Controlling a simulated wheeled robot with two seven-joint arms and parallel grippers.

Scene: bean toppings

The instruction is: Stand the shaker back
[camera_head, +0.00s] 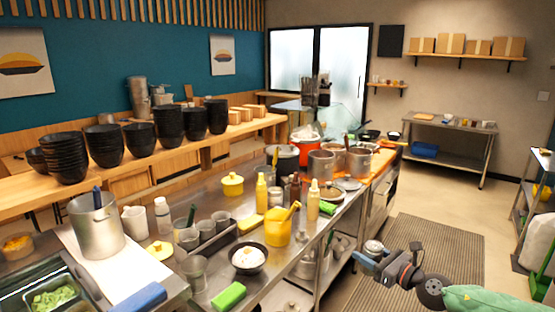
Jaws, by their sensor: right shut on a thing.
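My right gripper (366,262) reaches in from the lower right, over the floor in front of the steel counter. It is shut on a small pale metallic shaker (373,247), whose rounded top shows above the fingers. The fingers and arm hide its lower part. It looks roughly upright and is held clear of the steel counter (222,272), to the right of its front edge. My left gripper is not in view.
A large pot (97,226) stands left. Open floor with a striped mat (440,255) lies right.

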